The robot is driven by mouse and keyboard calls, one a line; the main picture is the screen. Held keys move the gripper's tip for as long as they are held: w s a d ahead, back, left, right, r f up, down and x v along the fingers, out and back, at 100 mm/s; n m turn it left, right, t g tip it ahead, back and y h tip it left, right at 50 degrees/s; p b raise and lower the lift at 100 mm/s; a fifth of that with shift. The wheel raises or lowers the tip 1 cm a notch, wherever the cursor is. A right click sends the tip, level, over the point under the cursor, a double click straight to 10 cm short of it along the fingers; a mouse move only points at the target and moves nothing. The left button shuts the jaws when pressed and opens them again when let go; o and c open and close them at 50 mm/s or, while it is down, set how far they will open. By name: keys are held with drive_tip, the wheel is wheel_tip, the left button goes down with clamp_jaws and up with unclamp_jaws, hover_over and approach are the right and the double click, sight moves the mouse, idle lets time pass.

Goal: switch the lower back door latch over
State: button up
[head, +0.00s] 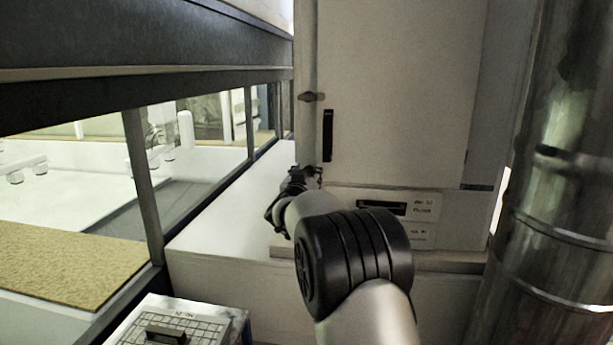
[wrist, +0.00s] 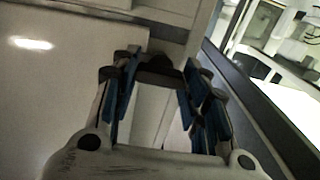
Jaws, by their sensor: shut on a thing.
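The pale back door (head: 400,85) of a cabinet is closed in the middle of the head view, with a dark vertical handle (head: 327,135) near its left edge. A small dark upper latch (head: 311,97) sits at that edge above the handle. My gripper (head: 306,174) is at the door's lower left corner and hides the lower latch in the head view. In the wrist view, the blue-padded fingers of my gripper (wrist: 161,78) are shut on the dark lower latch (wrist: 160,68). Its exact turn cannot be told.
A glazed tunnel with a dark frame (head: 145,180) runs along the left. A labelled panel (head: 395,207) is below the door. A large metal pipe (head: 560,190) stands at the right. A box with a gridded top (head: 170,325) is at the front left.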

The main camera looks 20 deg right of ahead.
drive_tip(key=shift+m, duration=0.4)
drive_tip(key=shift+c, duration=0.2)
drive_tip(key=shift+m+b, duration=4.5)
drive_tip(key=shift+m, duration=4.1)
drive_tip(key=o, duration=1.1)
drive_tip(key=shift+s, duration=0.1)
